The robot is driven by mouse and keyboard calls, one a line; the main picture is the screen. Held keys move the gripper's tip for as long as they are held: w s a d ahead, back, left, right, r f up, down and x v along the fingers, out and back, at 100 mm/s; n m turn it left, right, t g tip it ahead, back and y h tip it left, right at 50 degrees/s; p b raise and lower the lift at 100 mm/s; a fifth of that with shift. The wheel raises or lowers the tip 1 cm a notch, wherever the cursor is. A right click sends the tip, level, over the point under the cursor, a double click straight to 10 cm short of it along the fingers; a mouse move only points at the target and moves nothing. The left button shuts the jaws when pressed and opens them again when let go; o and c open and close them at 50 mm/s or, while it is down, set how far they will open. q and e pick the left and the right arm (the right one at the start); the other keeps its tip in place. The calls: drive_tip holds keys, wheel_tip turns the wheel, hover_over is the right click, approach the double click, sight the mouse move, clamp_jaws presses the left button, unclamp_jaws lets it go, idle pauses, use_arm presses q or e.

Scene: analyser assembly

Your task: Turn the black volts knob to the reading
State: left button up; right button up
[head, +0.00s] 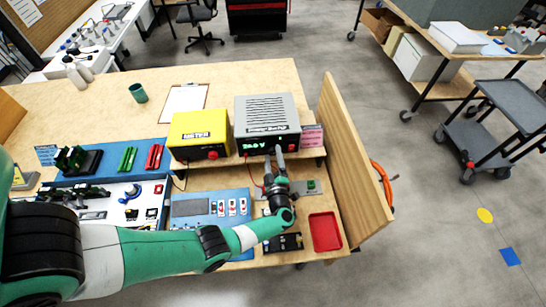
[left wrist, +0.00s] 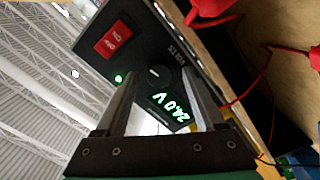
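The grey power supply (head: 267,112) stands on the raised shelf, its black front towards me. Its green display (head: 253,145) appears to read 24.0 V; in the left wrist view the display (left wrist: 172,107) reads 24.0 V. The black volts knob (left wrist: 159,73), with a pale pointer mark, sits beside the VOLTS label; in the head view I cannot make it out. My left gripper (head: 279,152) is at the front panel. In the left wrist view its fingers (left wrist: 160,80) are apart, on either side of the knob, with visible gaps. My right gripper is not in view.
A red power switch (left wrist: 113,40) and a green lamp are near the knob. Red plugs and leads (left wrist: 258,90) run beside the panel. The yellow meter (head: 199,130) stands left, a pink card (head: 312,137) right. A red tray (head: 325,231) and wooden side panel (head: 350,160) are nearby.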

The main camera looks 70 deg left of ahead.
use_arm(q)
drive_tip(key=p+v, duration=0.1)
drive_tip(key=v, duration=1)
drive_tip(key=shift+d+p, duration=0.25)
drive_tip(key=shift+p, duration=0.1)
drive_tip(key=shift+s, duration=0.1)
